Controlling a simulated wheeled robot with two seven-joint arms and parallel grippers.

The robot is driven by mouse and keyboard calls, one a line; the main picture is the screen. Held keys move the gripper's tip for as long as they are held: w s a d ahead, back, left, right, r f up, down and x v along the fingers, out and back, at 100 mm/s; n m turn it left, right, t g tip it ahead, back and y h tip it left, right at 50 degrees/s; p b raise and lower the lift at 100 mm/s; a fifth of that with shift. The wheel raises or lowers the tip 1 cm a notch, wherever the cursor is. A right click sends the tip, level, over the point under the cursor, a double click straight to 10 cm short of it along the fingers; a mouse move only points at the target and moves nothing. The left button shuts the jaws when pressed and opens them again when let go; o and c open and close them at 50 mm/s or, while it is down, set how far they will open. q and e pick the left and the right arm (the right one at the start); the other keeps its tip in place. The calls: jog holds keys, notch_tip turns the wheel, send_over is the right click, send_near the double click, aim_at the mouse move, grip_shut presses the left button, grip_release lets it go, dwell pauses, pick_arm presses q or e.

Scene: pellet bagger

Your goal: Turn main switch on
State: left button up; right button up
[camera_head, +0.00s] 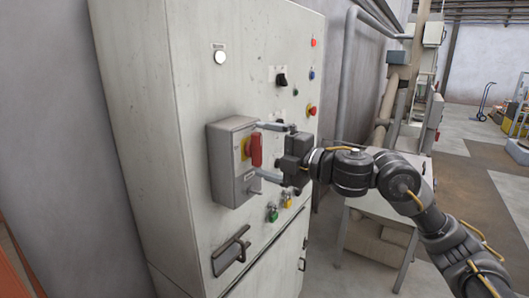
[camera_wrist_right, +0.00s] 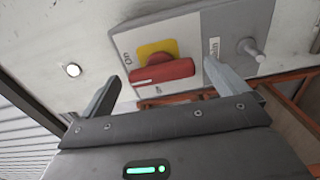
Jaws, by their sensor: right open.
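The main switch is a red handle (camera_head: 256,150) on a yellow plate (camera_head: 246,148), on a grey box (camera_head: 222,165) fixed to the cabinet front. In the head view the handle stands upright. In the right wrist view the red handle (camera_wrist_right: 163,74) lies across the picture below the yellow plate (camera_wrist_right: 150,50), with small lettering beside it. My right gripper (camera_head: 262,150) is open in front of the box, one finger above the handle and one below. In the right wrist view the handle shows between the two fingers (camera_wrist_right: 163,75), apparently untouched. My left gripper is not in view.
The tall cabinet (camera_head: 140,120) also carries a white lamp (camera_head: 220,57), a black knob (camera_head: 281,80), a red push button (camera_head: 312,110), keyed green and yellow locks (camera_head: 272,213) and a dark handle (camera_head: 231,252). A small table (camera_head: 372,212) stands right of the cabinet. Floor is open farther right.

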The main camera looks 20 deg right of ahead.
jog(key=b+v, duration=0.3)
jog(key=v, duration=0.6)
jog(key=shift+s+d, duration=0.25)
jog(key=shift+s, duration=0.05)
